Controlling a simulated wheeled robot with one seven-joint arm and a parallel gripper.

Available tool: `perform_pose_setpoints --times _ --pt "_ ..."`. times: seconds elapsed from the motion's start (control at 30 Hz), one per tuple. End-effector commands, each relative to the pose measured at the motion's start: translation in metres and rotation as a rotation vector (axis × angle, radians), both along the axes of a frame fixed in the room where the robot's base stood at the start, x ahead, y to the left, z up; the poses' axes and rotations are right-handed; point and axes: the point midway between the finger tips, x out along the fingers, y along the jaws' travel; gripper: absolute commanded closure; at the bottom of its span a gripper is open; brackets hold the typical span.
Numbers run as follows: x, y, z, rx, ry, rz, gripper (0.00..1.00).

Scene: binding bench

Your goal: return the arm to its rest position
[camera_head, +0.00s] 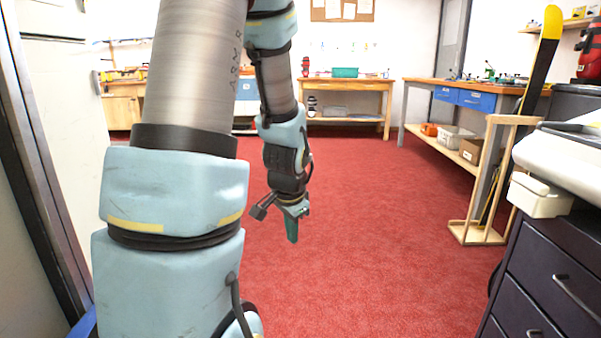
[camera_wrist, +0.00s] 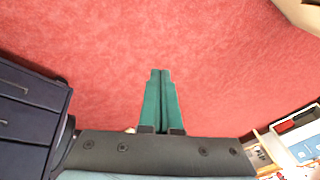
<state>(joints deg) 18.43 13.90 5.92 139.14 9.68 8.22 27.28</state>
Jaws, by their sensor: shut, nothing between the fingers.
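My gripper (camera_head: 292,238) hangs from the end of my bent arm near the middle of the head view, pointing down over the red carpet. Its green fingers also show in the wrist view (camera_wrist: 161,72), pressed together with nothing between them. It is clear of the furniture in the head view. My large pale-blue and grey arm links hide much of the left side of the head view.
A dark drawer cabinet (camera_head: 560,262) stands at the right. A wooden rack (camera_head: 477,236) holds long yellow and black items. Workbenches (camera_head: 345,84) line the back, and another bench (camera_head: 462,93) is at the right. The red carpet (camera_head: 380,230) between is free.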

Motion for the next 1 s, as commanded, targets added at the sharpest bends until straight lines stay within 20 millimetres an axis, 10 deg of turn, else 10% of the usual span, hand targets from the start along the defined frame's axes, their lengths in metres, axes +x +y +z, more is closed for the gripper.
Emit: perform_pose_setpoints --times 0.3,1.0 --pt "-0.098 0.049 0.030 -0.174 0.199 0.749 1.00" --pt "-0.097 0.047 0.217 -0.171 0.202 0.745 1.00"
